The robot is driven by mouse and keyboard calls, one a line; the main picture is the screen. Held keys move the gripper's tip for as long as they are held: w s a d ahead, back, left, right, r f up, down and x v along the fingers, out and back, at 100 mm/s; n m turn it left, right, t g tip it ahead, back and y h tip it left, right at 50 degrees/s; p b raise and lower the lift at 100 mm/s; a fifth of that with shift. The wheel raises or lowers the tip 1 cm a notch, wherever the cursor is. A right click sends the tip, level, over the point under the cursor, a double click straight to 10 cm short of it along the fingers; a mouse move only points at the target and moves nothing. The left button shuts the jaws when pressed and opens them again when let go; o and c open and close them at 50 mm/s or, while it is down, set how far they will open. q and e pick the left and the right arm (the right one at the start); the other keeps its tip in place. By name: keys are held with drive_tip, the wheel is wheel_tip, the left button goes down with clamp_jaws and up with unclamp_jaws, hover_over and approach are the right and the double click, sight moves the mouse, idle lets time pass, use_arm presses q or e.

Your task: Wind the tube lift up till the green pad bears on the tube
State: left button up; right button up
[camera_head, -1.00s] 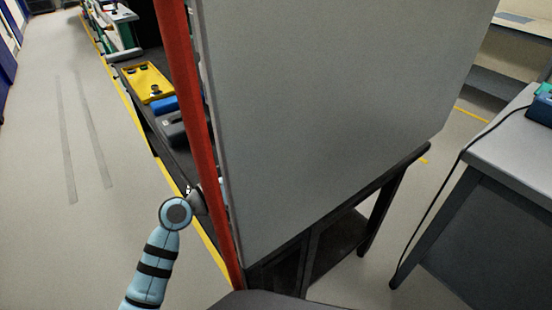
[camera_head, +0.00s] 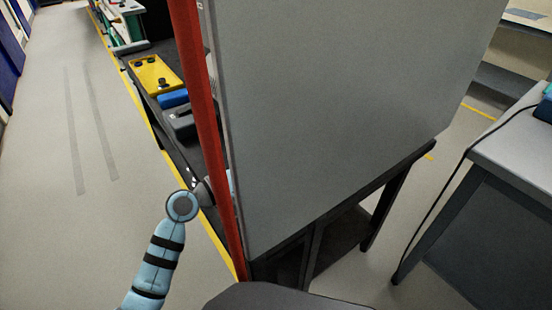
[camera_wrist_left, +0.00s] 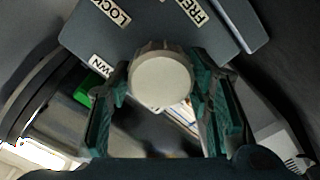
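A round pale knob (camera_wrist_left: 161,82) with a ridged rim faces me in the left wrist view. It stands in front of a grey plate (camera_wrist_left: 150,25) marked LOCK and FREE. My left gripper (camera_wrist_left: 160,85) has its dark green fingers on both sides of the knob, with no clear gap at the tips. A small label ending in WN (camera_wrist_left: 103,67) and a bright green patch (camera_wrist_left: 101,94) lie to the left; I cannot tell if the patch is the pad. In the head view, the red post and grey panel hide my left gripper.
A large grey panel (camera_head: 350,110) with a red post (camera_head: 205,130) at its edge blocks the middle of the head view. Behind it are a yellow case (camera_head: 155,76) and a blue box (camera_head: 173,98) on a dark bench. A grey table (camera_head: 515,150) stands right. The left floor is clear.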

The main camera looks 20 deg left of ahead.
use_arm(q)
drive_tip(key=shift+o, duration=1.1)
drive_tip(key=shift+s+a, duration=0.1)
drive_tip(key=shift+a, duration=0.05)
drive_tip(key=v, duration=1.1)
drive_tip(key=shift+s+a, duration=0.2)
drive_tip(key=shift+s, duration=0.1)
